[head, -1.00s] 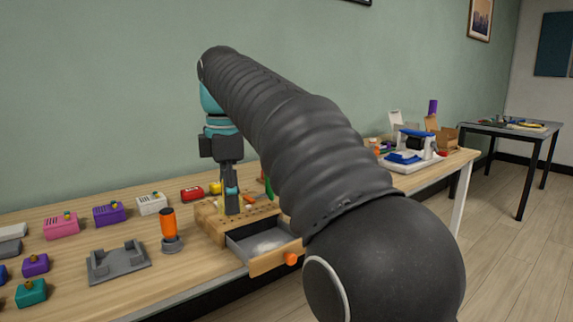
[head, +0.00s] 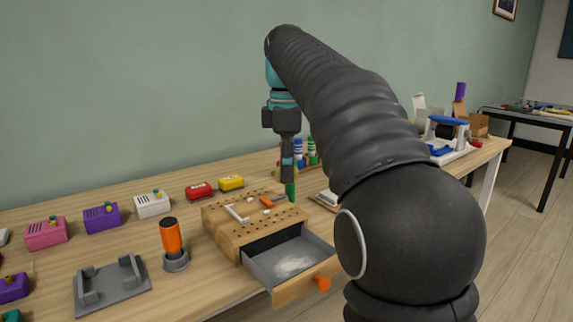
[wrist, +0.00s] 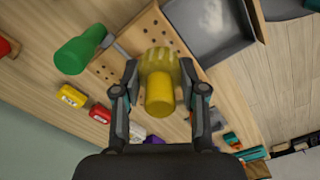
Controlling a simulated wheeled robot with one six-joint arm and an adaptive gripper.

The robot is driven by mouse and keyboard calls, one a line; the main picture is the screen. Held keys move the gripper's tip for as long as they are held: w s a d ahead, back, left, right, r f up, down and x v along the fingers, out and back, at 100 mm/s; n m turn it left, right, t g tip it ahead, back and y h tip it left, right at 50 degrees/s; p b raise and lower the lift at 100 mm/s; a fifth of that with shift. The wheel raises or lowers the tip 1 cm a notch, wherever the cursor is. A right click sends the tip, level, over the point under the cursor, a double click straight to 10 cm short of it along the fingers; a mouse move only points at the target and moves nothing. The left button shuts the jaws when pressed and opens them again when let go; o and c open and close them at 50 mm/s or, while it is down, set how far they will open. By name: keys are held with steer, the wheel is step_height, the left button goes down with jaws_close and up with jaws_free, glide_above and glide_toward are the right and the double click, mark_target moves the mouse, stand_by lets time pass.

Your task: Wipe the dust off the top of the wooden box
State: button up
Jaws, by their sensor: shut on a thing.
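The wooden box (head: 228,231) stands on the workbench in the head view, its holed top (wrist: 118,68) also in the wrist view. Its front drawer (head: 318,247) is pulled out, with a pale dusty patch (head: 293,265) inside. In the head view my gripper (head: 287,178) is upright near the box's back right corner.
A green handle (head: 290,192) stands close to my gripper. An orange cylinder (head: 171,236) on a grey base and a grey cradle (head: 112,287) are left of the box. Red (head: 199,190) and yellow (head: 231,183) cases sit behind it.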

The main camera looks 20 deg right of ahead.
glide_above(288, 215)
steer(key=shift+f, duration=2.7)
steer(key=f, duration=0.2)
steer(key=shift+a+f, duration=0.2)
steer(key=shift+f, duration=0.1)
steer(key=shift+s+a, duration=0.25)
steer(key=shift+a, duration=0.55)
steer(key=shift+c, duration=0.5)
steer(key=shift+s+a+b, duration=0.2)
steer(key=shift+a+b, duration=0.1)
steer(key=shift+a, duration=0.25)
steer(key=shift+s+a+b, duration=0.15)
steer(key=shift+a+b, duration=0.1)
steer(key=shift+a, duration=0.25)
steer(key=shift+d, duration=0.1)
steer(key=d, duration=0.2)
steer(key=w+d+p, duration=0.1)
steer(key=d, duration=0.1)
steer(key=shift+w, duration=0.15)
steer(key=shift+w+r, duration=0.1)
steer(key=shift+r, duration=0.3)
step_height(288, 215, up, 7)
steer(key=shift+a+f, duration=0.15)
steer(key=shift+r, duration=0.35)
